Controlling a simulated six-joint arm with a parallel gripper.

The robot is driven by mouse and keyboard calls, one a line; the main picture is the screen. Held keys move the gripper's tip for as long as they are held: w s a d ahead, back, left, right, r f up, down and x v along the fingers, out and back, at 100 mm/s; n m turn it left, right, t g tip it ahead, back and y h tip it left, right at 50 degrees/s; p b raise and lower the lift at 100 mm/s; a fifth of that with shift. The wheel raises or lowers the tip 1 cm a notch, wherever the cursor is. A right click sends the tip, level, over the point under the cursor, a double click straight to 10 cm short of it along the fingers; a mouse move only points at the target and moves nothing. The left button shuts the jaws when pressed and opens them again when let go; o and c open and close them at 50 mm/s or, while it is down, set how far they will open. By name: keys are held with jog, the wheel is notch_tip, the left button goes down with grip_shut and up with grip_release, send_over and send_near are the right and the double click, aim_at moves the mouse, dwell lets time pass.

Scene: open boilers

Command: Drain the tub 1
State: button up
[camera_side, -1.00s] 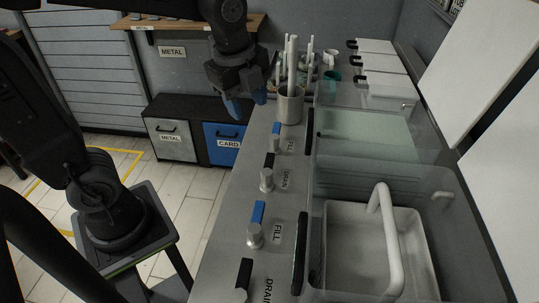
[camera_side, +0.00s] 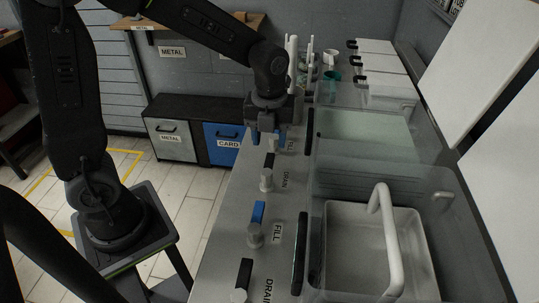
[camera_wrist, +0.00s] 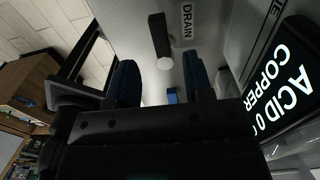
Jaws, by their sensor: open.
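My gripper (camera_side: 268,138) is open and empty, pointing down over the counter beside the far tub's valves. Its two blue fingers also show in the wrist view (camera_wrist: 162,78). The far drain valve (camera_side: 266,180), a pale knob with a black handle (camera_side: 269,160), stands nearer the camera than my gripper. In the wrist view this black handle (camera_wrist: 158,36) lies ahead of the gap between the fingers, by a DRAIN label (camera_wrist: 187,22). The far fill valve is mostly hidden by my gripper; its blue handle (camera_wrist: 172,95) shows between the fingers. The far tub (camera_side: 365,130) looks pale green inside. No tub number is readable.
The nearer tub (camera_side: 425,245) has a pale handle (camera_side: 388,240), a blue fill valve (camera_side: 254,236) and a black-handled drain valve (camera_side: 243,273). A lit screen (camera_wrist: 285,85) reads ACID and COPPER. A cup of white rods (camera_side: 297,85) stands behind my gripper.

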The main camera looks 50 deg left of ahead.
aim_at(269, 159)
notch_tip(269, 159, down, 6)
jog(key=shift+r, duration=0.1)
jog(key=shift+c, duration=0.2)
grip_shut()
dwell(0.4)
